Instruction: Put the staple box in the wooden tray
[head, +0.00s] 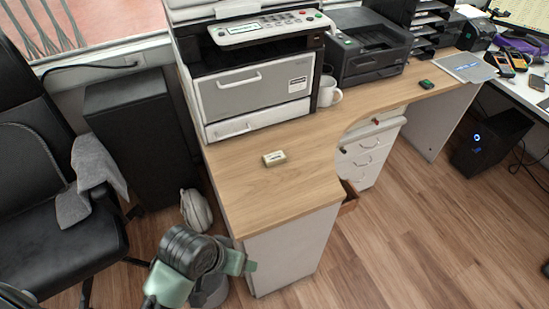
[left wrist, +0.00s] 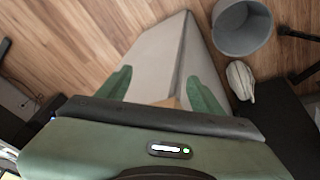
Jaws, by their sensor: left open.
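A small pale box with a dark label, likely the staple box (head: 274,158), lies on the wooden desk top in front of the printer in the head view. A brown wooden edge (head: 348,198), possibly the wooden tray, shows low behind the desk's end panel; most of it is hidden. My left gripper (head: 240,263) is beside the desk's near end, below the top and apart from the box. In the left wrist view my left gripper (left wrist: 160,92) is open, with the pale end panel beyond its fingers and nothing held. My right gripper is not in view.
A large printer (head: 255,85) stands behind the box, with a white mug (head: 328,92) beside it. The desk top (head: 290,195) around the box is clear. A grey bin (left wrist: 242,32) and a pale bag (head: 195,210) stand on the floor; an office chair (head: 60,240) is left.

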